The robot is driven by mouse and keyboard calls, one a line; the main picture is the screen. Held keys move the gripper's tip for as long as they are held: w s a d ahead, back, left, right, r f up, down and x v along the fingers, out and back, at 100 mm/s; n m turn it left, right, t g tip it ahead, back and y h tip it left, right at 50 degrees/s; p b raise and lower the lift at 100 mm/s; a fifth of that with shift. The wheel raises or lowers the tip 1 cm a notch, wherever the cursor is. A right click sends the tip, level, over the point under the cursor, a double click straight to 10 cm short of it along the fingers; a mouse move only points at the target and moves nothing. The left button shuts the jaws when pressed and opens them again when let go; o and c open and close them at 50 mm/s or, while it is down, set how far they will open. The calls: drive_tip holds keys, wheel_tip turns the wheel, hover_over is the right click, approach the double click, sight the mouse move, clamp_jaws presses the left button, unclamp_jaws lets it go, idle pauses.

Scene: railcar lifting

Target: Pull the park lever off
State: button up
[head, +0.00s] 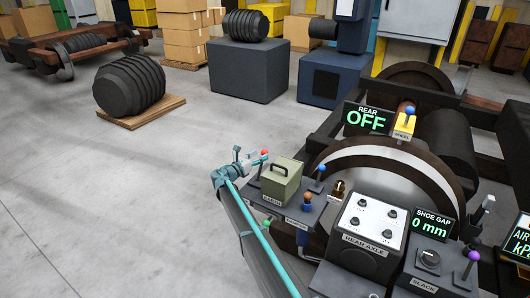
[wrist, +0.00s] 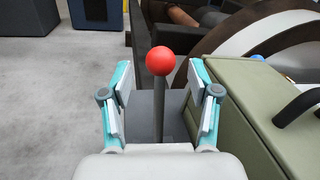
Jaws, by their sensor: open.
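A lever with a red ball knob (wrist: 161,61) on a thin grey stalk stands upright on a dark grey box. In the wrist view my gripper (wrist: 160,92) is open, with one finger on each side of the stalk and a visible gap on both sides. The red knob rises above the fingertips. In the head view my gripper (head: 250,160) is at the left end of the console, by the red knob (head: 264,152). The labels below are too small to read surely, so I cannot confirm which lever is marked park.
A green box with a handle (head: 281,180) stands close right of the red-knobbed lever. Blue-knobbed (head: 321,168) and orange-knobbed (head: 307,196) levers are further right. A display (head: 367,119) reads REAR OFF. A REAR AXLE panel (head: 367,223) is in front.

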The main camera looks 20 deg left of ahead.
sight(262, 154)
drive_tip(key=shift+p+x, duration=0.3)
drive_tip(key=shift+x, duration=1.8)
clamp_jaws()
